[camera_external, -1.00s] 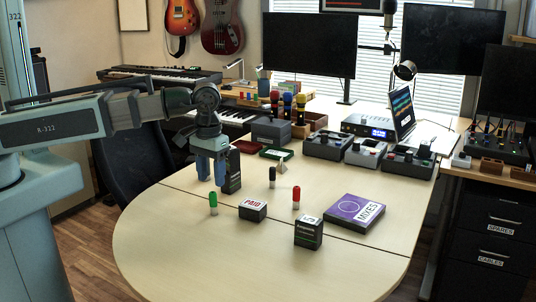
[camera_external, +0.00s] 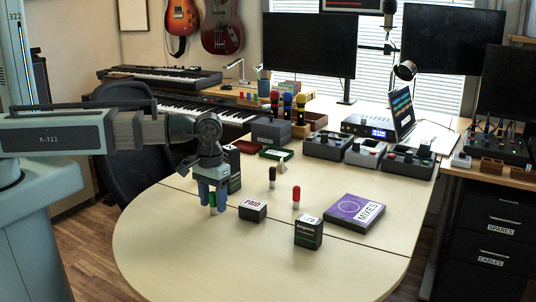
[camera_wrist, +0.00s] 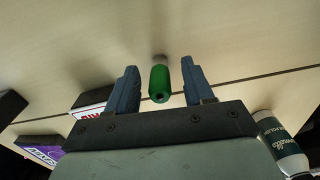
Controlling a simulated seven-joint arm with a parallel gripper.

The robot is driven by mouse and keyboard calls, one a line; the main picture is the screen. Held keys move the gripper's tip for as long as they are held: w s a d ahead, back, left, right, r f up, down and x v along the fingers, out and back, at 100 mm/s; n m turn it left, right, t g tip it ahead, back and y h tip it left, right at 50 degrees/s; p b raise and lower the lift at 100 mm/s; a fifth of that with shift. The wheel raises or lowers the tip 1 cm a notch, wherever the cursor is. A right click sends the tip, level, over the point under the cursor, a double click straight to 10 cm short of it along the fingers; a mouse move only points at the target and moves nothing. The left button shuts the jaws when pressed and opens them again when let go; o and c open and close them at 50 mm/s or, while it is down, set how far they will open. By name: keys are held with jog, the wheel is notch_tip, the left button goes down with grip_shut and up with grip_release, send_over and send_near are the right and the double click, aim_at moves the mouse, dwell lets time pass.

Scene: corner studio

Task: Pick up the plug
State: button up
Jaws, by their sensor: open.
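A small green plug (camera_external: 213,199) with a pale end stands upright on the table at the left. In the wrist view, the green plug (camera_wrist: 160,84) shows between the two open fingers (camera_wrist: 159,82) with clear gaps on both sides. A dark hole shows in its near end. A red plug-like piece (camera_external: 296,196) and a black one (camera_external: 272,177) stand farther right, apart from my gripper.
A black box (camera_external: 308,233) and a purple MIXES box (camera_external: 354,212) are farther right. A dark bottle or box (camera_external: 235,170) stands behind my gripper. The table's front is clear.

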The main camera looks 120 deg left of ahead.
jog(key=shift+f, duration=0.5)
jog(key=shift+c, duration=0.5)
grip_shut()
